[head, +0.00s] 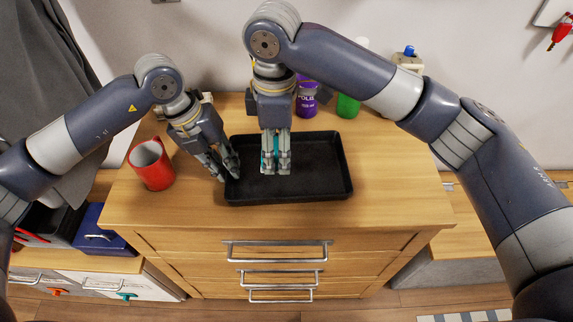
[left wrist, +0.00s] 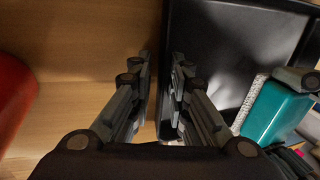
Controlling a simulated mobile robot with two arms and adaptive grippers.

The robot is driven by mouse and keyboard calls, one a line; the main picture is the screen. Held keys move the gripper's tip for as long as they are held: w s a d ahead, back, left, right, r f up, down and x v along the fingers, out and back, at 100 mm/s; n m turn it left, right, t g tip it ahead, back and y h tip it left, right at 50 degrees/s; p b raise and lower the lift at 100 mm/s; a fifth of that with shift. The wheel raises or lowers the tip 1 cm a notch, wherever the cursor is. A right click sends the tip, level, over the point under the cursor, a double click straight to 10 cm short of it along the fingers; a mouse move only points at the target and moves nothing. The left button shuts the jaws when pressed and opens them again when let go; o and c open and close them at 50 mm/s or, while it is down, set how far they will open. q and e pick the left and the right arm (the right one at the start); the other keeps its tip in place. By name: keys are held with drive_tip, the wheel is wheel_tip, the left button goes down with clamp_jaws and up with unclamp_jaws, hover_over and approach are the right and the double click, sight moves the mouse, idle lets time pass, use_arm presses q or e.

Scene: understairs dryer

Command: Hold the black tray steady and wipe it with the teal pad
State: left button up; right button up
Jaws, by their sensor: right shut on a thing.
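The black tray (head: 318,185) lies flat on the wooden dresser top. It also shows in the left wrist view (left wrist: 215,30). My left gripper (head: 227,176) is at the tray's left wall, with its fingers a little apart. In the left wrist view, the fingers (left wrist: 161,75) stand on either side of the tray's edge with a narrow gap. My right gripper (head: 276,170) is shut on the teal pad, pointing down over the tray's left half. The teal pad (left wrist: 278,112) shows a pale underside; its contact with the tray floor is unclear.
A red mug (head: 152,165) stands left of the tray. A purple bottle (head: 307,99) and a green bottle (head: 348,106) stand behind it, near the wall. The dresser top (head: 400,185) is clear to the right of the tray.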

idle(0.3)
use_arm(q)
drive_tip(key=v, duration=1.2)
idle(0.7)
